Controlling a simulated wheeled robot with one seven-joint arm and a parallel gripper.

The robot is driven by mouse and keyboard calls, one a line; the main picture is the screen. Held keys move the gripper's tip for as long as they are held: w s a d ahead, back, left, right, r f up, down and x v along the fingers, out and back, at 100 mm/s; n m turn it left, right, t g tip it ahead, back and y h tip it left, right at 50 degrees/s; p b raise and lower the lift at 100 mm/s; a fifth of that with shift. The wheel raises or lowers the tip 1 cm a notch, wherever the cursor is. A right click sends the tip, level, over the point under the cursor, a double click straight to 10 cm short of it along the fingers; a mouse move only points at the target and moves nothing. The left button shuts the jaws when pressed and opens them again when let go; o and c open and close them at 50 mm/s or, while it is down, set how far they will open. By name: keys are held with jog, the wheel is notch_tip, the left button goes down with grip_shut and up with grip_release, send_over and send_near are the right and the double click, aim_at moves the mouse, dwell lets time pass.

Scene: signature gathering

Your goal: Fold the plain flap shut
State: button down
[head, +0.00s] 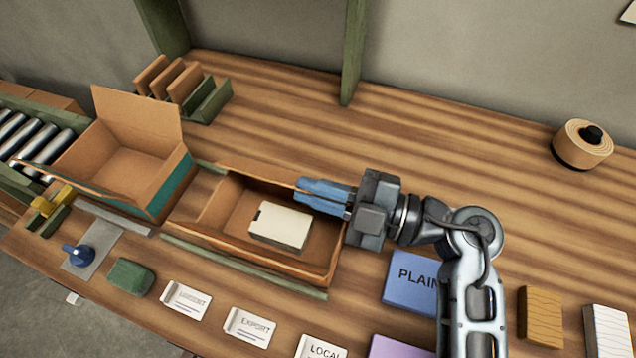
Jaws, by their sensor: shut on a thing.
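The open plain brown box (325,265) stands in the middle of the bench, with a pale block (281,227) lying inside it. Its plain flap (258,178) shows along the far side as a thin brown edge. My gripper (300,191) reaches in from the right with its blue fingers at the right part of this far edge. The fingers are shut on the flap; they hide the part they hold.
An open box with a teal band (174,187) stands close on the left, its back flap raised. Green rails (240,266) border the plain box. A blue PLAIN card (408,279) and several label cards lie in front. A tape roll (582,146) sits far right.

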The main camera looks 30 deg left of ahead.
dwell(0.3)
jog(key=c, duration=1.3)
grip_release()
jog(key=shift+p+v, duration=0.7)
jog(key=shift+v, duration=3.2)
jog(key=shift+s+f, duration=0.1)
jog(key=shift+v, duration=4.55)
